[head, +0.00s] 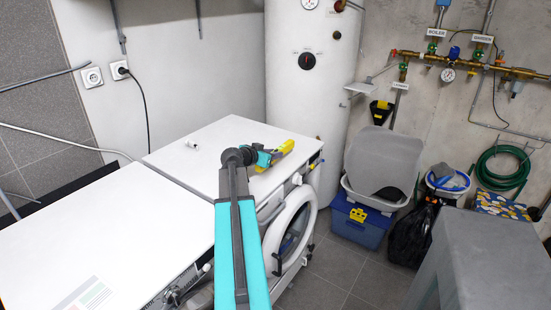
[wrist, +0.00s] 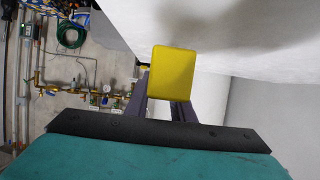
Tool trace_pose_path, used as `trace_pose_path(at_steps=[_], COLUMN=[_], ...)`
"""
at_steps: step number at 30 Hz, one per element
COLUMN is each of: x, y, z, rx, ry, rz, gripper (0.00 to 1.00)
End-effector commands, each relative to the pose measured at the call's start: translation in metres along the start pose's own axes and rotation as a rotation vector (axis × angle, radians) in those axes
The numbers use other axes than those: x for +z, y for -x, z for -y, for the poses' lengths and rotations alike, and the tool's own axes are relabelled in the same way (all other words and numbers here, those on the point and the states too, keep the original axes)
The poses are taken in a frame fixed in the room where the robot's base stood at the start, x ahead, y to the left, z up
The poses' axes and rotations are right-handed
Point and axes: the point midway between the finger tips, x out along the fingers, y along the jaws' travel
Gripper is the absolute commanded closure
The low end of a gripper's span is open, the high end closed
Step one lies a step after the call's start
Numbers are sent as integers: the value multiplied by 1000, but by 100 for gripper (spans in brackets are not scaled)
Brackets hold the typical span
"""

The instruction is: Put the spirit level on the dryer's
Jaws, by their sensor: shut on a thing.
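A yellow spirit level (head: 281,152) is held in my gripper (head: 267,158), over the right front part of the far white machine's top (head: 225,139). In the wrist view the level shows as a yellow block end (wrist: 172,82) between the dark fingers, close to a white surface (wrist: 235,35). I cannot tell whether it touches that surface. My gripper is shut on the level and hides part of it. The far machine has an open round door (head: 290,232) at its front. No label shows which machine is the dryer.
A small white object (head: 192,144) lies on the far machine's top, left of the level. A second white machine (head: 105,240) stands nearer at left, with a sticker. A white tank (head: 305,90) rises behind. Bins, a blue box (head: 358,222) and a grey block (head: 485,265) stand right.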

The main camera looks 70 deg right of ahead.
Motion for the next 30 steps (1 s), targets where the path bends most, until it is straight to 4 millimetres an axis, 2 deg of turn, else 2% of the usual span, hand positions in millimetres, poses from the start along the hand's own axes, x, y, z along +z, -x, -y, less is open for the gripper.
trace_pose_path(at_steps=[13,18,24,30], x=[-2,-5,16,28], y=[-4,-12,-19,-24], z=[1,5,3,3], rx=[0,1,1,1], ry=[0,0,3,1], rz=[-1,0,1,0], gripper=[100,100,100,100])
